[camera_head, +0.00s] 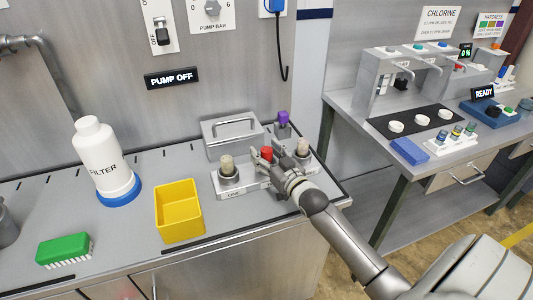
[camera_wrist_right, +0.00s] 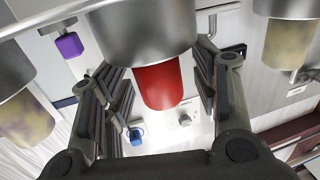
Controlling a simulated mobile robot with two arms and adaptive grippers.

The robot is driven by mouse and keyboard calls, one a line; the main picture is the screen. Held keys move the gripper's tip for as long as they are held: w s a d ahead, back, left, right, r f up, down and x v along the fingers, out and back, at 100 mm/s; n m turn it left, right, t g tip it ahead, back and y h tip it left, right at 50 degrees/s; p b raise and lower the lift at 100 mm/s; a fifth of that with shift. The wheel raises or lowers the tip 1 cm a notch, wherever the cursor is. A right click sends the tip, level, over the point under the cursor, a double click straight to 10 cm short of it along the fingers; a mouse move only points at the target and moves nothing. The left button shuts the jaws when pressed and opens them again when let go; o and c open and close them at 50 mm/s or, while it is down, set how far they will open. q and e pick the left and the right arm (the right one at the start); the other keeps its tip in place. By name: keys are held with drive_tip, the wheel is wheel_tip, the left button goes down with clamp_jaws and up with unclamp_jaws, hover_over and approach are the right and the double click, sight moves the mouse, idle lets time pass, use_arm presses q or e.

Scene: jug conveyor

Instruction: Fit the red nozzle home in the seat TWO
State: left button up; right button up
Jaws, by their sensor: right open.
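The red nozzle (camera_head: 266,153) stands in the middle position of the white seat block (camera_head: 234,193), between two beige nozzles. In the right wrist view, which looks turned over, the red nozzle (camera_wrist_right: 158,84) meets a metal collar (camera_wrist_right: 145,30). I cannot tell whether it is fully down. My right gripper (camera_head: 268,160) is at the red nozzle. In the wrist view its open fingers (camera_wrist_right: 160,95) stand on either side of it with gaps, so it is not gripped. The gripper and arm hide the middle seat and its label in the head view. My left gripper is not in view.
The beige nozzles (camera_head: 227,164) and (camera_head: 303,146) stand close on both sides. A grey handled box (camera_head: 232,137) and a purple-topped part (camera_head: 283,118) are behind. A yellow bin (camera_head: 180,211), a white filter bottle (camera_head: 99,160) and a green brush (camera_head: 64,249) are left.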

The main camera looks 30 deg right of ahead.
drive_tip(key=shift+s+f, duration=0.1)
drive_tip(key=shift+f, duration=0.2)
drive_tip(key=shift+s+a+f, duration=0.1)
drive_tip(key=shift+s+f, duration=0.05)
drive_tip(key=shift+s, duration=0.3)
drive_tip(key=s, duration=0.9)
drive_tip(key=shift+s+r, duration=0.2)
drive_tip(key=shift+s+a+r, duration=0.1)
drive_tip(key=shift+s+r, duration=0.1)
drive_tip(key=shift+s, duration=0.6)
